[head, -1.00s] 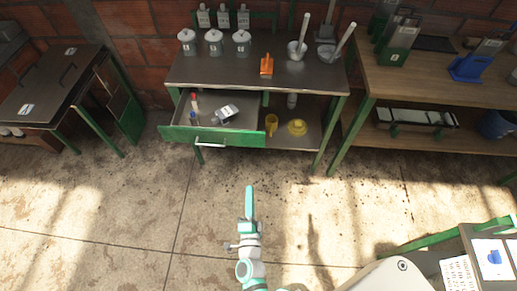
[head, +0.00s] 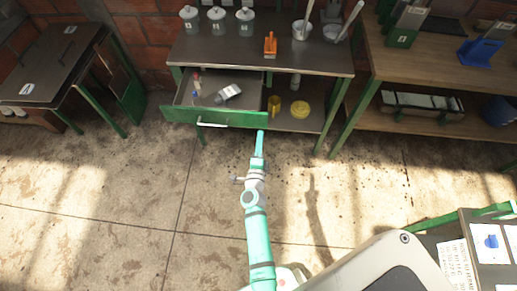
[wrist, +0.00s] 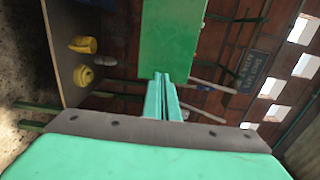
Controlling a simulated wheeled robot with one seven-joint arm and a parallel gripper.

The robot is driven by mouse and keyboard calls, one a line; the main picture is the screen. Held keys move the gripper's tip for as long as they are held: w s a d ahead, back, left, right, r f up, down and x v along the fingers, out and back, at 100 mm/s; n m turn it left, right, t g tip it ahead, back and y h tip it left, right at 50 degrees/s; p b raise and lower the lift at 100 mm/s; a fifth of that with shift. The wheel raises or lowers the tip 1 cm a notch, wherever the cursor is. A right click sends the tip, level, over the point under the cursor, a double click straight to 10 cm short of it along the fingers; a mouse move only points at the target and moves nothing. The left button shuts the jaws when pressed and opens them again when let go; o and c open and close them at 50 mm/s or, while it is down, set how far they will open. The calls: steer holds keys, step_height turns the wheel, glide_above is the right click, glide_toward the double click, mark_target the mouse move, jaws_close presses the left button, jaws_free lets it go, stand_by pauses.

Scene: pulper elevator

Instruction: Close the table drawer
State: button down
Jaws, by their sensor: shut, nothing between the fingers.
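The table drawer (head: 183,115) is pulled open from the left part of the dark-topped table (head: 215,54). It has a green front and a pale bar handle (head: 212,125). My gripper (head: 260,137) is shut and empty, its fingertips near the right end of the drawer front, right of the handle. In the wrist view, my shut fingers (wrist: 164,90) point toward a green panel (wrist: 170,38), which looks like the drawer front. I cannot tell whether the tips touch it.
Inside the drawer lie a metal object (head: 228,92) and small bottles. A yellow mug (head: 274,105) and yellow item (head: 300,109) stand on the lower shelf to the right. Other tables stand left and right; the floor in front is clear.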

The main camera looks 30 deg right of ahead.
mark_target(261, 123)
steer(key=shift+x, duration=2.15)
steer(key=shift+w, duration=0.1)
